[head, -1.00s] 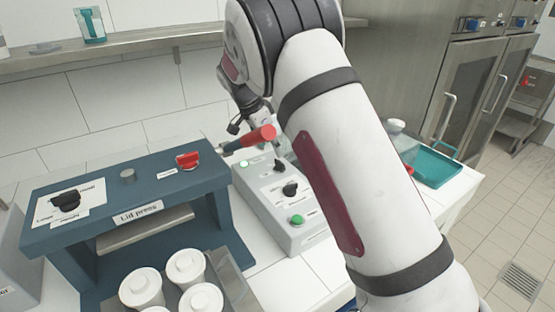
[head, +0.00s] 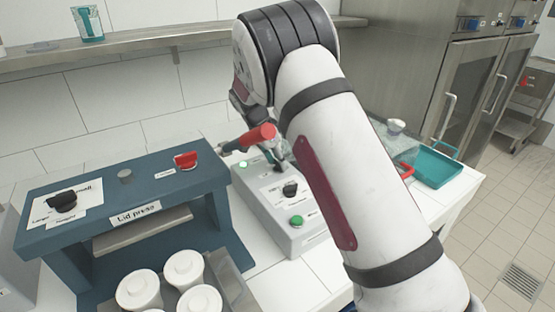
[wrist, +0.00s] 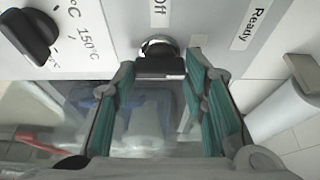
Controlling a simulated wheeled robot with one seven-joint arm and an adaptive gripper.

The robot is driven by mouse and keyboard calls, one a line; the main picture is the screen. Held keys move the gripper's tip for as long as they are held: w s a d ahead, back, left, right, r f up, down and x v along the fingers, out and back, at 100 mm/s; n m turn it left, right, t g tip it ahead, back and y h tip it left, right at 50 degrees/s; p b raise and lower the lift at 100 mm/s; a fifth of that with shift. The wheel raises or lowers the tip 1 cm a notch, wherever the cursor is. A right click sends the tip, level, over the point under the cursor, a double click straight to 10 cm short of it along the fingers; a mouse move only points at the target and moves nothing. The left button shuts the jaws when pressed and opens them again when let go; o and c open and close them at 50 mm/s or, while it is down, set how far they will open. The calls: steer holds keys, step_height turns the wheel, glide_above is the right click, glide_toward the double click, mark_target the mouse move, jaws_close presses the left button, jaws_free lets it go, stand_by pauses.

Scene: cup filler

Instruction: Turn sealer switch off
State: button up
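The sealer is a light grey box (head: 262,205) right of the lid press in the head view. Its switch, a black knob on a silver base (wrist: 160,62), shows at the top middle of the wrist view, below a label reading "Off". My gripper (wrist: 162,74) is open, with one green-padded finger on each side of the switch. I cannot tell whether either finger touches it.
A black dial (wrist: 30,35) marked 150°C sits left of the switch. The box also carries a green button (head: 296,221). The lid press (head: 130,200), with a red-ended handle (head: 260,134), stands close on the left. A teal tray (head: 436,167) lies to the right.

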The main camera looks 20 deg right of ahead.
steer(key=shift+n, duration=0.3)
steer(key=shift+c, duration=0.4)
steer(key=n, duration=0.1)
steer(key=n+t, duration=0.1)
steer(key=n, duration=0.1)
steer(key=shift+s+d+n+y+p, duration=0.1)
steer(key=shift+s+n+y+p, duration=0.05)
steer(key=shift+n+y+p, duration=0.2)
steer(key=n+t+y, duration=0.1)
steer(key=n, duration=0.3)
steer(key=shift+d+y, duration=0.1)
steer(key=shift+y, duration=0.25)
steer(key=n, duration=0.2)
steer(key=n+t+y, duration=0.1)
steer(key=n, duration=0.2)
steer(key=shift+d+y+b, duration=0.15)
steer(key=shift+y+b, duration=0.15)
steer(key=shift+b, duration=0.1)
steer(key=shift+n+y, duration=0.9)
steer(key=shift+n, duration=1.45)
steer(key=o, duration=1.2)
steer(key=shift+c, duration=0.2)
